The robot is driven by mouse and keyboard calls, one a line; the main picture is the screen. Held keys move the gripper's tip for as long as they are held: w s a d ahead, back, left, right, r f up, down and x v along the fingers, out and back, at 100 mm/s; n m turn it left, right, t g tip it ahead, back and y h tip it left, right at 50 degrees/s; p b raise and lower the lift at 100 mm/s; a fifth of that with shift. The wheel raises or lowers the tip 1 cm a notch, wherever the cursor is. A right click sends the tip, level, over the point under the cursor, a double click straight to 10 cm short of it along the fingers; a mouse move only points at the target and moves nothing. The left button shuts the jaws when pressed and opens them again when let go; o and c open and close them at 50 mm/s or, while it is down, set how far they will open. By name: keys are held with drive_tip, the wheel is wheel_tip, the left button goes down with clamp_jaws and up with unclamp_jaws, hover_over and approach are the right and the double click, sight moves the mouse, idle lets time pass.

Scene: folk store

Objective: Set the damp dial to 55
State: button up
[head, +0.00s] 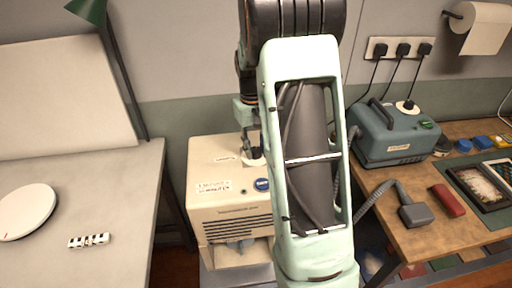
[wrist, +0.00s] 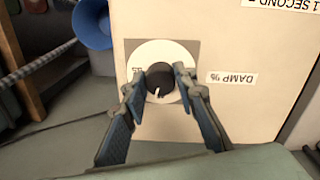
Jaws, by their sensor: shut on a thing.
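The cream machine (head: 215,175) stands between the two tables in the head view. In the wrist view the damp dial has a white disc (wrist: 152,50) on a grey-brown square, beside a "DAMP %" label (wrist: 231,78). Its black knob (wrist: 160,78) has a white mark toward the lower side of the picture. My gripper (wrist: 160,84) is shut on the knob, one finger on each side. In the head view my gripper (head: 252,154) is at the dial on the machine's top. The disc's numbers are too small or hidden to read there.
A blue round part (wrist: 92,24) is left of the dial in the wrist view. In the head view a teal machine (head: 390,135) and a grey hose nozzle (head: 415,214) are on the right wooden table. A white disc (head: 28,212) lies on the left table.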

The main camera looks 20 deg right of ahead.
sight(254, 148)
drive_tip(key=m, duration=0.4)
drive_tip(key=shift+w+m, duration=0.1)
drive_tip(key=shift+m, duration=0.2)
drive_tip(key=m+p, duration=0.1)
drive_tip(key=m, duration=0.2)
drive_tip(key=shift+a+r+m, duration=0.1)
drive_tip(key=shift+m, duration=0.2)
drive_tip(key=m+p, duration=0.1)
drive_tip(key=m, duration=0.3)
drive_tip(key=shift+w+g, duration=0.1)
drive_tip(key=shift+g, duration=0.2)
drive_tip(key=shift+m+y+p, duration=0.3)
drive_tip(key=shift+m+p, duration=0.15)
drive_tip(key=shift+m, duration=1.65)
drive_tip(key=o, duration=1.2)
drive_tip(key=shift+c, duration=0.2)
wheel_tip(254, 148, up, 12)
drive_tip(key=shift+w, duration=0.35)
